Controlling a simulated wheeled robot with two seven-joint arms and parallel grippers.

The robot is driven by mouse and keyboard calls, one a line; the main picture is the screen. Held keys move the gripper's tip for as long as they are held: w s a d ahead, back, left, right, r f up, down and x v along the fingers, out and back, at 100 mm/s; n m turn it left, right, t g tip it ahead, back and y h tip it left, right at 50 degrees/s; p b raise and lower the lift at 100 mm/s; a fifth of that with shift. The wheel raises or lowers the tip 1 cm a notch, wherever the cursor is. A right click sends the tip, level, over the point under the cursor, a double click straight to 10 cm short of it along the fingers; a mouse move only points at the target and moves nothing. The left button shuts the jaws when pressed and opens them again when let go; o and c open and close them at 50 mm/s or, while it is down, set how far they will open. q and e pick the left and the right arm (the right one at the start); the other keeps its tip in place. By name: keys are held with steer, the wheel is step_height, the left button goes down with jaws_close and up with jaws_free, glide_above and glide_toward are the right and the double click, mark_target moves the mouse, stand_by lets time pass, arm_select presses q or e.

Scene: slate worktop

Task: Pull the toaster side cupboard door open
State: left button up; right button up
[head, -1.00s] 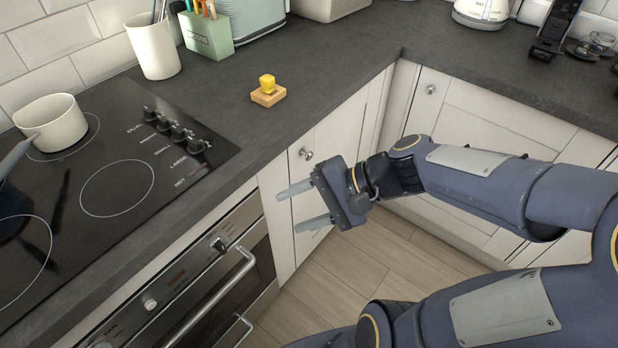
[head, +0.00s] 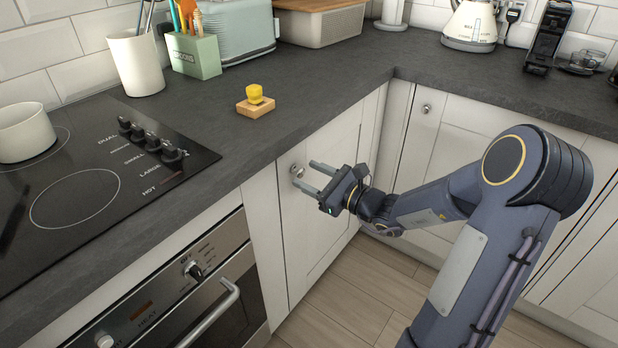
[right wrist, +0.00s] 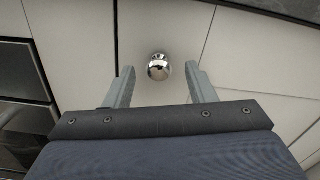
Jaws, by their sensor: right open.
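The white cupboard door (head: 318,220) on the toaster side sits below the worktop, to the right of the oven, and looks closed. Its round metal knob (head: 297,169) is near the door's upper left. The knob (right wrist: 159,67) also shows in the right wrist view, centred between the fingertips. My right gripper (head: 305,174) is open, with its two fingers pointing at the knob; no grip on it shows. In the right wrist view the fingers (right wrist: 159,70) stand apart on either side of the knob. The grey-blue toaster (head: 232,30) stands on the worktop behind. My left gripper is out of view.
The slate worktop (head: 330,85) edge runs just above the door. The oven (head: 200,285) with its bar handle is to the left. Another cupboard door (head: 455,150) with a knob meets at the corner on the right. Wooden floor (head: 350,290) lies clear below.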

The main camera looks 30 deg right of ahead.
steer(key=shift+w+a, duration=0.15)
steer(key=shift+w, duration=0.25)
jaws_close()
steer(key=shift+s, duration=0.15)
